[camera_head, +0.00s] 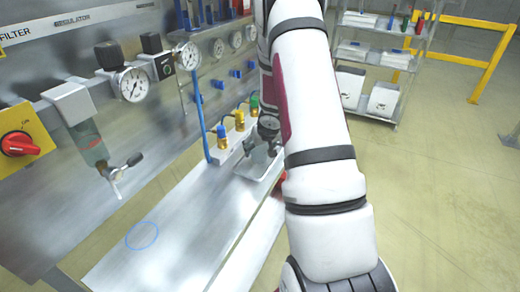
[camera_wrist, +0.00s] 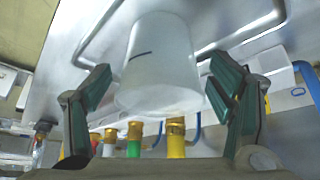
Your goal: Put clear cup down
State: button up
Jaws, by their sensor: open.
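A whitish, see-through cup (camera_wrist: 158,72) with a short dark mark shows in the upper middle of the wrist view, its wider end toward the camera. My gripper (camera_wrist: 162,68) has its dark green fingers spread, one on each side of the cup, with visible gaps. A shallow metal tray (camera_head: 243,168) lies on the bench in the head view, and its bent rim shows behind the cup in the wrist view. My gripper (camera_head: 262,146) is over this tray in the head view. I cannot make out the cup there, and its contact with the tray is hidden.
Blue, yellow and green capped fittings (camera_head: 239,120) stand close behind the tray. Gauges (camera_head: 132,84) and a filter bowl (camera_head: 88,143) project from the panel at left. The near bench (camera_head: 180,255) is clear, with a blue ring (camera_head: 142,236) marked on it.

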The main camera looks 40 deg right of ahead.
jog(key=s+a+r+h+p, duration=0.1)
jog(key=s+a+r, duration=0.35)
jog(key=r, duration=0.55)
jog(key=s+a+r+n+p, duration=0.1)
jog(key=s+a+r, duration=0.2)
jog(key=a+r, duration=0.5)
jog(key=s+a+r+h+p, duration=0.1)
jog(key=s+a+r, duration=0.25)
jog(key=r, duration=0.85)
jog(key=s+a+r+n+y, duration=0.2)
jog(key=s+a, duration=0.7)
jog(key=s+a+r+n+y, duration=0.2)
jog(key=s+a+r, duration=0.1)
jog(key=s+a, duration=0.6)
jog(key=shift+s+y, duration=0.15)
jog(key=shift+y, duration=0.15)
jog(key=shift+c, duration=0.5)
